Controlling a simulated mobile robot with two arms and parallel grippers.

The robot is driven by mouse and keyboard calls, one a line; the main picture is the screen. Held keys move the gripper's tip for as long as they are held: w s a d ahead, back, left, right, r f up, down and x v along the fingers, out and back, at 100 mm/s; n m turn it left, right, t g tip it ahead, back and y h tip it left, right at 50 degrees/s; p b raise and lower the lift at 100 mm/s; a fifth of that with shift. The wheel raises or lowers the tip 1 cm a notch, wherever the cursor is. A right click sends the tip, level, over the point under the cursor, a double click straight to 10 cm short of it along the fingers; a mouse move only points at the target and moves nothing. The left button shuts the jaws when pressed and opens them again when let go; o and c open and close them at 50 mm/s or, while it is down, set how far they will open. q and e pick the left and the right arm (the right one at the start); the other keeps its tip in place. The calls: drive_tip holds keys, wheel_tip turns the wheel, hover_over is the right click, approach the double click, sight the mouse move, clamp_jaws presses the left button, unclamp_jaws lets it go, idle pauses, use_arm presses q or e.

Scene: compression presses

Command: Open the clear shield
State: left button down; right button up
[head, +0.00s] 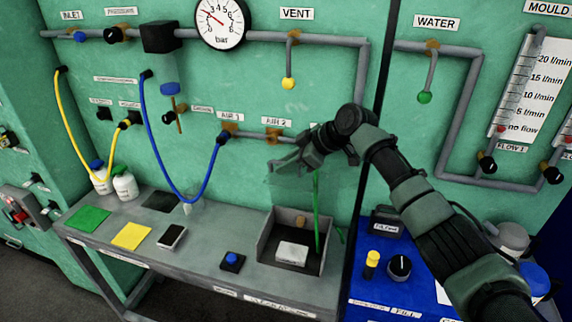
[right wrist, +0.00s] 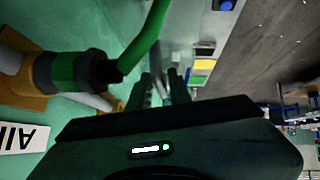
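The clear shield (head: 283,188) is a faint see-through panel, hard to make out, at the back of and above the dark open-topped box (head: 263,238) on the grey bench. The box holds a pale block and a small brown piece. My right gripper (head: 279,165) is at the shield's upper left part, below the AIR 2 label; I cannot tell whether it touches the shield. In the right wrist view its two dark fingers (right wrist: 162,88) stand apart with a gap between them. My left gripper is in neither view.
A green hose (head: 316,215) rises from the box close to my right gripper, and a valve (right wrist: 75,72) is near it in the wrist view. A blue button (head: 232,259) sits left of the box. A blue cabinet (head: 400,297) is at the right.

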drive_tip(key=b+v, duration=0.2)
drive_tip(key=v, duration=0.4)
drive_tip(key=shift+d, duration=0.25)
drive_tip(key=shift+s+d+r, duration=0.25)
drive_tip(key=shift+d+r, duration=0.05)
drive_tip(key=shift+r, duration=0.2)
